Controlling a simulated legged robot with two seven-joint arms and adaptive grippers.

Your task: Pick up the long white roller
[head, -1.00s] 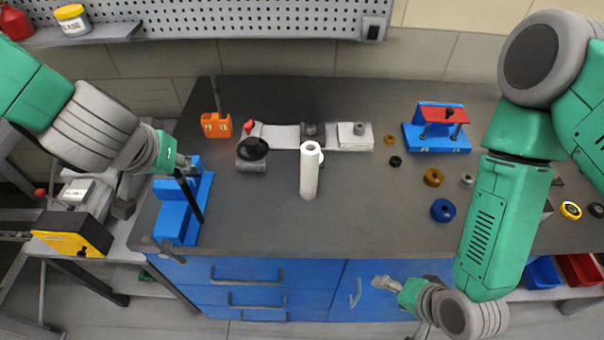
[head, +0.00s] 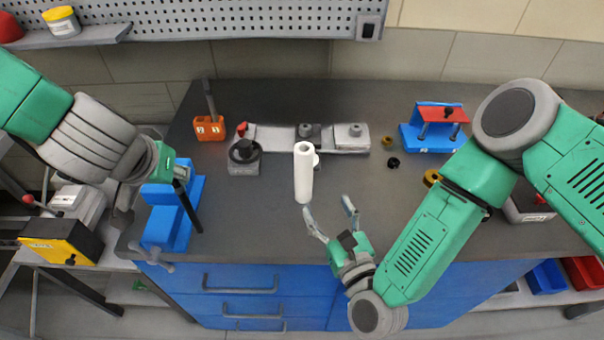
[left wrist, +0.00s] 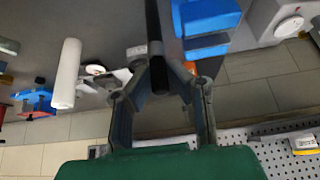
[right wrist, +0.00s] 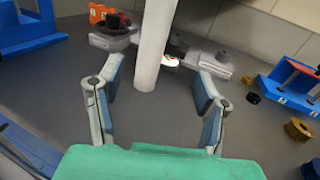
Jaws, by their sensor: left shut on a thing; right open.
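The long white roller (head: 303,178) stands upright on the dark bench top, near the middle of the head view. It also shows in the left wrist view (left wrist: 66,75) and between the spread fingers in the right wrist view (right wrist: 151,45). My right gripper (head: 328,205) is open and empty, just in front and to the right of the roller in the head view; its fingers look apart from it. My left gripper (left wrist: 160,88) is shut on a black rod (left wrist: 153,35), which hangs by the blue stand (head: 168,215) at the bench's left end.
Behind the roller lies a grey-white fixture (head: 335,138) with a grey block and black knob (head: 244,155) at its left. An orange block (head: 209,128) stands back left. A blue-and-red fixture (head: 430,130) and small rings (head: 393,162) are at the right. The bench front is mostly clear.

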